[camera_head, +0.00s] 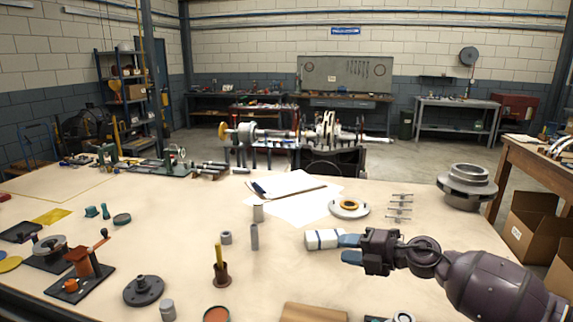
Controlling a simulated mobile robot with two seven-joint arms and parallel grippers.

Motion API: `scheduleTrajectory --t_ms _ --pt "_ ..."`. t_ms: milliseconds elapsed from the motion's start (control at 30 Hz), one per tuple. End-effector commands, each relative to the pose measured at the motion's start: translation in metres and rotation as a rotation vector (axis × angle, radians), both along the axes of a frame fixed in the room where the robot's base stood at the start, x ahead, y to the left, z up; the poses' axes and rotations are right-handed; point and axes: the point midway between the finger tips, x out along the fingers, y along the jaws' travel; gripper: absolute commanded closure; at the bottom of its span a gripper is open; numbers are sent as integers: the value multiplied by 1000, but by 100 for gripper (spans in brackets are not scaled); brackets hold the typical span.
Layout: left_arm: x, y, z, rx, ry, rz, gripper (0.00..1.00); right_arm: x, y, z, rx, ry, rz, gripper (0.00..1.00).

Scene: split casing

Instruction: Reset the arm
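My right arm comes in from the right, low over the table. My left gripper and arm are not in this view.
The work table (190,220) carries many parts. A wooden board (312,312) lies at the front edge. White paper sheets (298,205) lie mid-table.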

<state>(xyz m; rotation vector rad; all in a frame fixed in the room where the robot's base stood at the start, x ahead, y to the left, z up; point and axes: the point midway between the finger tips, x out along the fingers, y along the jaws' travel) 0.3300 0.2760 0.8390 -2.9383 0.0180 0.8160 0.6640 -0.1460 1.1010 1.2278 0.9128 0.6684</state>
Motion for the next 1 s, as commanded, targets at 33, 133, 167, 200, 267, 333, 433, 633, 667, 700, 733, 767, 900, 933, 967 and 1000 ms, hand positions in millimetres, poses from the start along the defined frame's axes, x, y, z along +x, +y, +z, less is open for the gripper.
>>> scheduleTrajectory --t_ms 33,133,167,200,267,333,433,633,667,700,733,767,900,933,967,1000 --pt "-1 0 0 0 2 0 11 -7 10 3 114 5 -43 63" --pt "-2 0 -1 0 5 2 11 -16 17 7 320 37 -164 63" --pt "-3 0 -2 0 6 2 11 -19 16 6 375 55 -205 63" --pt "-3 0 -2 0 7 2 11 -23 14 4 442 82 -257 63" --pt "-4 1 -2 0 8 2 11 -29 8 -3 531 131 -340 63" --pt "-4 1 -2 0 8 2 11 -38 0 -14 622 197 -432 63" --pt "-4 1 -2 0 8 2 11 -53 -15 -35 733 305 -560 63" --pt "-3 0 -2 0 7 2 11 -95 -45 -87 912 537 -791 63" --pt "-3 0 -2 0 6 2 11 -102 -50 -95 937 572 -822 63" --pt "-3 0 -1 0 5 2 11 -113 -55 -106 970 618 -862 63" --pt "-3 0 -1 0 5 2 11 -121 -60 -114 994 651 -891 63" --pt "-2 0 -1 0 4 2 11 -130 -64 -122 1018 683 -920 63" --pt "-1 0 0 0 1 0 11 -173 -84 -156 1132 816 -1041 63" --pt "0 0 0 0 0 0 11 -183 -89 -163 1153 836 -1065 63" --pt "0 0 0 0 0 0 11 -193 -93 -170 1174 856 -1088 63" --pt "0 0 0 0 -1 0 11 -206 -98 -179 1201 877 -1120 63"
